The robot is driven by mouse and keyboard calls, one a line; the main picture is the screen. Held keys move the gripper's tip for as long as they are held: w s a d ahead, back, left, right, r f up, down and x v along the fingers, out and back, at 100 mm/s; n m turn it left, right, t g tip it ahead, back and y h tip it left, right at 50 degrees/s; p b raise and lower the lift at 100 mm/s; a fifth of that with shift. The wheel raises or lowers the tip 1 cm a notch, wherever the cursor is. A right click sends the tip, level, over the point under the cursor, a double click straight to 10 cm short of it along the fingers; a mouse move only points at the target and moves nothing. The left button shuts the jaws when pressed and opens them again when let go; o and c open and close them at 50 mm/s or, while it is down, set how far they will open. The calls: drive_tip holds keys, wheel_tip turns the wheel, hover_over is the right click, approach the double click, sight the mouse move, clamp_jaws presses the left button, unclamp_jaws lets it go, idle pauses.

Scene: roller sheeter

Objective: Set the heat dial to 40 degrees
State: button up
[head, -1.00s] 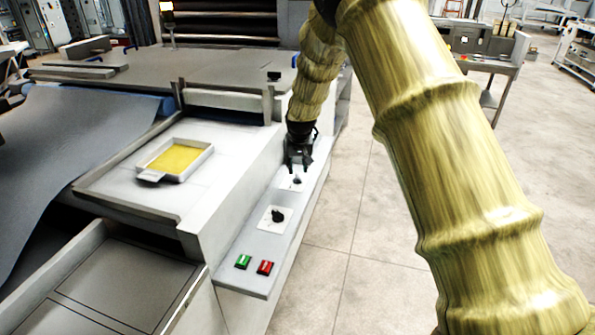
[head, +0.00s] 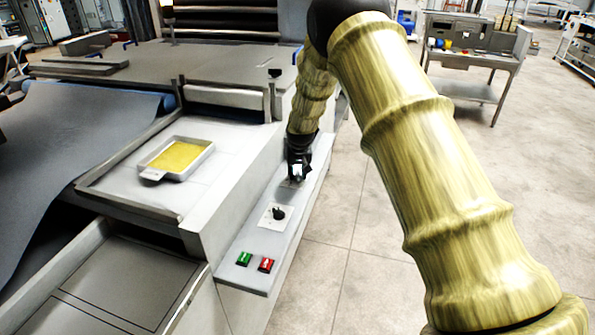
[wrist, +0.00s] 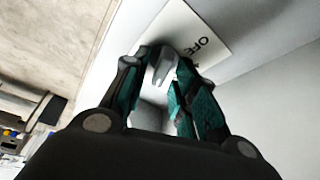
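My gripper (head: 297,174) is at the far dial plate (head: 290,183) on the machine's side ledge, pointing down. In the wrist view, the gripper's fingers (wrist: 164,66) narrow towards their tips, with panel showing between them lower down. A grey shape sits between the tips; I cannot tell whether it is a knob or a finger pad, or whether they grip it. The white plate (wrist: 185,32) carries black lettering that reads like OFF. The far knob is hidden by my gripper in the head view. A black dial (head: 278,213) on a white plate is nearer. No degree marks are readable.
A green button (head: 244,258) and a red button (head: 266,265) are at the ledge's near end. A white tray with yellow contents (head: 178,157) rests on the machine to the left. Open floor (head: 345,215) lies right of the ledge.

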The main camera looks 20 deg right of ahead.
drive_tip(key=shift+s+r, duration=0.1)
clamp_jaws()
